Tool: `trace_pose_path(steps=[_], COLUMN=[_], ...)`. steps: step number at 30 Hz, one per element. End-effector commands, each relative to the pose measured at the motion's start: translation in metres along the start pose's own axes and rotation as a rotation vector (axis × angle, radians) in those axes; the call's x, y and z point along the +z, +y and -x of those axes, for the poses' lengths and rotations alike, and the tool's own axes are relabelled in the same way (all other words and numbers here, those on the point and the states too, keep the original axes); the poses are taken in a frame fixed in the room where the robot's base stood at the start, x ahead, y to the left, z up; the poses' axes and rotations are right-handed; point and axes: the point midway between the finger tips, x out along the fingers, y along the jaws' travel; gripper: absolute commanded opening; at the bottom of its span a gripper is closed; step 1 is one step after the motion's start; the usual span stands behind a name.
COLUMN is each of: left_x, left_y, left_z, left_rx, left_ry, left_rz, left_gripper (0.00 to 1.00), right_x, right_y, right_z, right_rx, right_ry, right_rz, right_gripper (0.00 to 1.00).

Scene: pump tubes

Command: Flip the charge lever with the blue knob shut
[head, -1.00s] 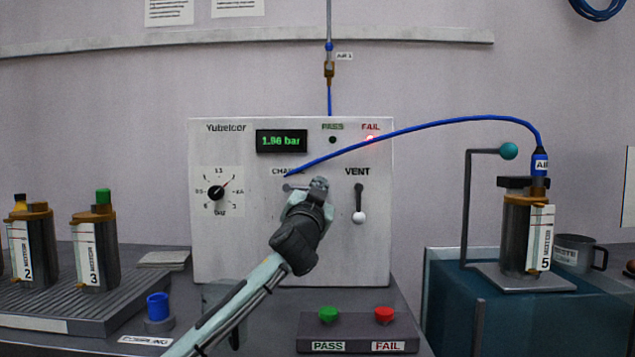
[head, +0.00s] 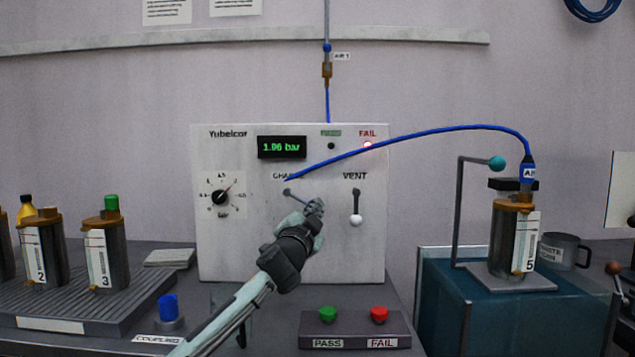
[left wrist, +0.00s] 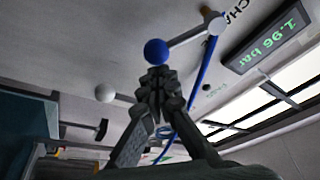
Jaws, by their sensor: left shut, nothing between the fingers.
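The charge lever (head: 299,198) is on the front of the white test panel (head: 240,255), under the partly covered CHARGE label. Its grey bar slants down and right from its pivot. Its blue knob (left wrist: 156,52) shows in the left wrist view; in the head view my gripper hides it. My left gripper (head: 315,206) is shut and empty. In the left wrist view its fingertips (left wrist: 160,76) are right at the knob; whether they touch it I cannot tell. My right gripper is not in view.
The vent lever (head: 356,205) with a white knob hangs down to the right. A blue hose (head: 420,131) arcs from the panel to cylinder 5 (head: 512,235). A button box (head: 355,330) stands in front of the panel. Cylinders and a blue cap (head: 168,307) stand at left.

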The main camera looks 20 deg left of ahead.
Motion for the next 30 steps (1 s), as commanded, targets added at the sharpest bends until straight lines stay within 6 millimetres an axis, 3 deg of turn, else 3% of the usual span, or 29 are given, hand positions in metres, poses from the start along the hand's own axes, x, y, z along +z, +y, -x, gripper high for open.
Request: trace_pose_path(steps=[3,9,23,30], left_x=[0.007,0.022,0.051,0.049], left_y=[0.001,0.007,0.004,0.005], left_z=[0.002,0.007,0.018,0.017], left_rx=[0.032,0.029,0.028,0.027], left_ry=[-0.003,-0.003,-0.002,0.0], left_rz=[-0.086,-0.076,-0.077,-0.077], left_gripper=[0.0,0.0,0.0,0.0], right_x=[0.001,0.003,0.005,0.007], right_y=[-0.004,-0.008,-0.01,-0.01], right_z=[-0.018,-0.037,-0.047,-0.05], right_rx=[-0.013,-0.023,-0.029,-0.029], right_ry=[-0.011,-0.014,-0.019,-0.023], right_rz=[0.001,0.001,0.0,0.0], right_gripper=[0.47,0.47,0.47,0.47])
